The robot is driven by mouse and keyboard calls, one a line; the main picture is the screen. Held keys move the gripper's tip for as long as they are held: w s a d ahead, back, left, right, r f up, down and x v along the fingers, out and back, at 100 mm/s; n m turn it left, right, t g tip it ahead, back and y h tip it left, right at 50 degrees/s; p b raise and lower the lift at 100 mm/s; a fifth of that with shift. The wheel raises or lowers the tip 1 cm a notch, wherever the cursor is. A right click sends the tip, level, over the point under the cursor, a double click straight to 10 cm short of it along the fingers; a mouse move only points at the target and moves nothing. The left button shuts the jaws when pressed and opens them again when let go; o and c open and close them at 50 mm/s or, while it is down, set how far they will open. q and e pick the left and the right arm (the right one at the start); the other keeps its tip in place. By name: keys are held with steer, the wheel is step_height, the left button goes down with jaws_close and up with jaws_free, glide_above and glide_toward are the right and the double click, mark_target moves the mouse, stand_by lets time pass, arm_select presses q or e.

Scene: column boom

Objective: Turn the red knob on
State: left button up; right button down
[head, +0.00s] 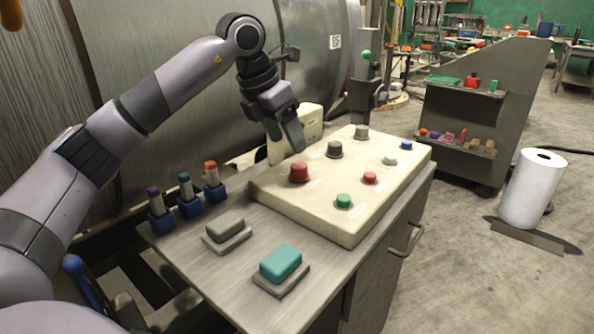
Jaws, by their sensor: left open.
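The red knob (299,172) stands at the left side of a cream control panel (340,220) on a metal cabinet. A smaller red button (370,178) sits further right on the panel. My left gripper (286,138) points down just behind and above the red knob, close to the panel's back left edge. It is open and appears apart from the knob. Its fingers are partly hidden by each other. My right gripper is not in the picture.
Markers (184,195) in blue holders, a grey block (225,229) and a teal block (281,262) stand left and in front. A cream box (312,123) stands behind the panel.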

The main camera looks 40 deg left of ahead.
mark_target(298, 165)
arm_select(q)
steer(key=shift+w+f, duration=0.2)
steer(key=shift+f, duration=0.35)
steer(key=shift+x, duration=3.2)
steer(key=c, duration=1)
